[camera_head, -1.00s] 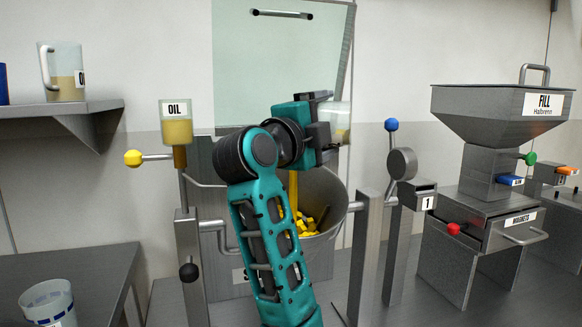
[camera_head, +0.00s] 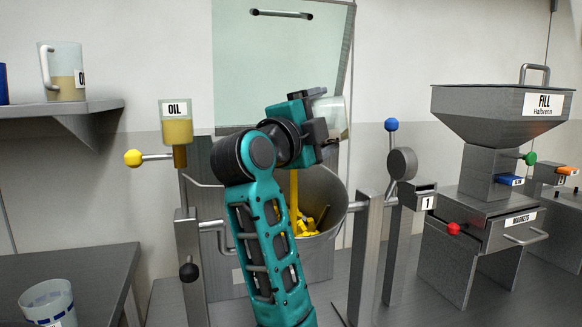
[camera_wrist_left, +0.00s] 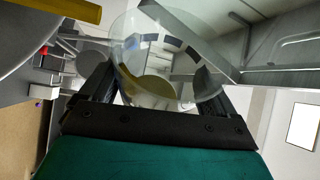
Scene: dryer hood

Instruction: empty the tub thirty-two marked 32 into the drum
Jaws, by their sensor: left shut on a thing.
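My left gripper (camera_head: 322,128) is shut on a clear tub (camera_head: 334,112) and holds it tilted above the drum, behind the arm. In the left wrist view the tub (camera_wrist_left: 150,75) sits between the fingers (camera_wrist_left: 155,98), with a yellowish patch showing through its wall. I cannot read a number on it. The grey metal drum (camera_head: 328,186) stands below with its mouth open. My right gripper is not in view.
An OIL cup (camera_head: 177,130) with a yellow-knobbed lever stands left of the drum. A jug (camera_head: 66,75) is on the left shelf; another clear tub (camera_head: 48,302) is at lower left. The FILL hopper (camera_head: 490,112) stands right. Metal posts (camera_head: 366,250) flank the drum.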

